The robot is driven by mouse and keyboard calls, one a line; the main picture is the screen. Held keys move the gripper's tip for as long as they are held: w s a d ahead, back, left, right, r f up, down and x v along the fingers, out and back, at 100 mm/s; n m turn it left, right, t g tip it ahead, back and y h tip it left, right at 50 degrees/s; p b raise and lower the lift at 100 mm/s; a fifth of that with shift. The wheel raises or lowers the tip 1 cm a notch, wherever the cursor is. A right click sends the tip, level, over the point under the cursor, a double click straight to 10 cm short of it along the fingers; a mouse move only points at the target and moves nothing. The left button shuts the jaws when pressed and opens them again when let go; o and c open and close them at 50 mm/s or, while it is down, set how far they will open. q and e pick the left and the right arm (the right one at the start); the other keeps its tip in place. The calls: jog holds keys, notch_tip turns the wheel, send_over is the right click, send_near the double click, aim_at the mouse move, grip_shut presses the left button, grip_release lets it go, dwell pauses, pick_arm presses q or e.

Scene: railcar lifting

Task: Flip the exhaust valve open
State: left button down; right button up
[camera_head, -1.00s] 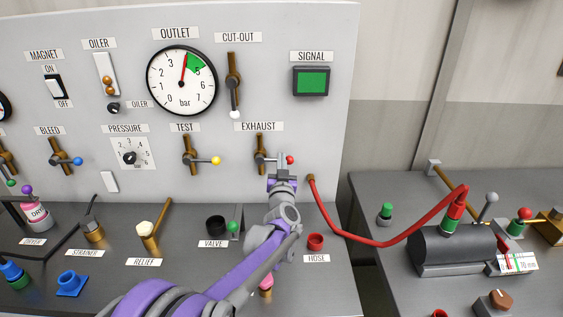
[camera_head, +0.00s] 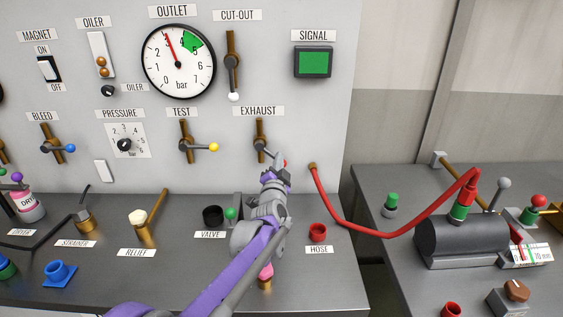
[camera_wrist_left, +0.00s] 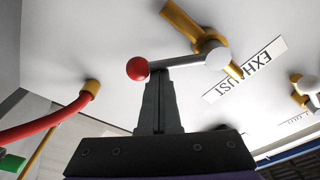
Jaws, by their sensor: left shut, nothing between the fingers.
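The exhaust valve (camera_head: 260,127) is a brass pipe on the grey panel under the EXHAUST label, with a grey lever ending in a red knob (camera_head: 285,163). The lever slants down to the right from its hub. In the left wrist view the red knob (camera_wrist_left: 138,69) and the lever (camera_wrist_left: 174,62) show in front of the fingers. My left gripper (camera_head: 279,159) is shut and empty, its tips at the lever beside the knob. In the wrist view its fingertips (camera_wrist_left: 160,74) seem to touch the lever's side. It partly hides the knob in the head view. My right gripper is not in view.
The test valve (camera_head: 184,145) with a yellow knob is left of the exhaust valve. A red hose (camera_head: 350,226) runs from the panel to the right bench. The outlet gauge (camera_head: 178,64) reads about 3. A red hose socket (camera_head: 318,232) stands on the bench.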

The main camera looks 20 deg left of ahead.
pick_arm(q)
jog(key=shift+s+a+f+m+g+h+b, duration=0.2)
jog(key=shift+a+f+m+b, duration=0.4)
jog(key=shift+m, duration=1.25)
jog(key=shift+s+a+f+m+g+h+b, duration=0.15)
jog(key=shift+a+f+m+b, duration=0.4)
jog(key=shift+m, duration=1.25)
jog(key=shift+s+a+f+m+g+h+b, duration=0.1)
jog(key=shift+s+a+f+m+g+b, duration=0.2)
jog(key=shift+a+m+b, duration=1.05)
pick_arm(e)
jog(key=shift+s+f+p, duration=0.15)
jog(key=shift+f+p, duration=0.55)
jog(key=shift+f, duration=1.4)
pick_arm(q)
jog(key=shift+d+m, duration=0.35)
jog(key=shift+m, duration=0.15)
jog(key=shift+w, duration=0.1)
